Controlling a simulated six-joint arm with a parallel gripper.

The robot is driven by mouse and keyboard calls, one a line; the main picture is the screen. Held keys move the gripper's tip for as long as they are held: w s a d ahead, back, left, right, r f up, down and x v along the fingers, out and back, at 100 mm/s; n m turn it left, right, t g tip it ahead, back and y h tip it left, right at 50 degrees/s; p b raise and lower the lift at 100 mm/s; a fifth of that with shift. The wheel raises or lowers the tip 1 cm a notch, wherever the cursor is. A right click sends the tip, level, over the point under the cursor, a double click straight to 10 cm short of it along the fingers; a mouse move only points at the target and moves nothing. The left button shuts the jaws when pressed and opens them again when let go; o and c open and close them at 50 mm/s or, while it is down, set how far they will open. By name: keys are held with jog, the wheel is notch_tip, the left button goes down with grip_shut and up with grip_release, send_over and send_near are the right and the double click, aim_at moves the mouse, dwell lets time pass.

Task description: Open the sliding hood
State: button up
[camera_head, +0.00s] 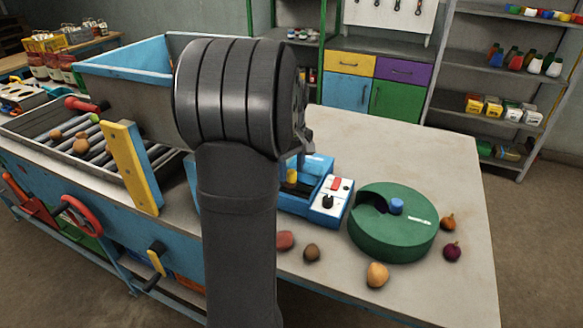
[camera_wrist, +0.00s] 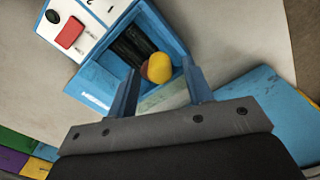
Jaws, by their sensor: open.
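In the wrist view the unit (camera_wrist: 92,80) shows a blue frame around a dark slot. A rounded yellow part (camera_wrist: 159,68) sits at the slot's end, with a reddish part beside it; I cannot tell whether it is the hood's knob. The sliding hood itself is not clearly distinguishable, and my arm covers part of the unit. My gripper (camera_wrist: 161,90) is open, its fingers either side of the yellow part's near side, with no grip visible.
A round green container (camera_head: 395,235) with a blue knob stands right of the unit. Several vegetables, including a yellow onion (camera_head: 377,274), lie near the front edge. A roller conveyor (camera_head: 50,135) and a grey bin (camera_head: 140,105) stand left. The table's right back is clear.

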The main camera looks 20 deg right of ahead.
grip_shut()
jog(key=w+d, duration=0.7)
jog(key=shift+w+d, duration=0.15)
jog(key=shift+d, duration=0.05)
grip_release()
jog(key=shift+r, duration=0.15)
notch_tip(320, 180, up, 17)
dwell(0.7)
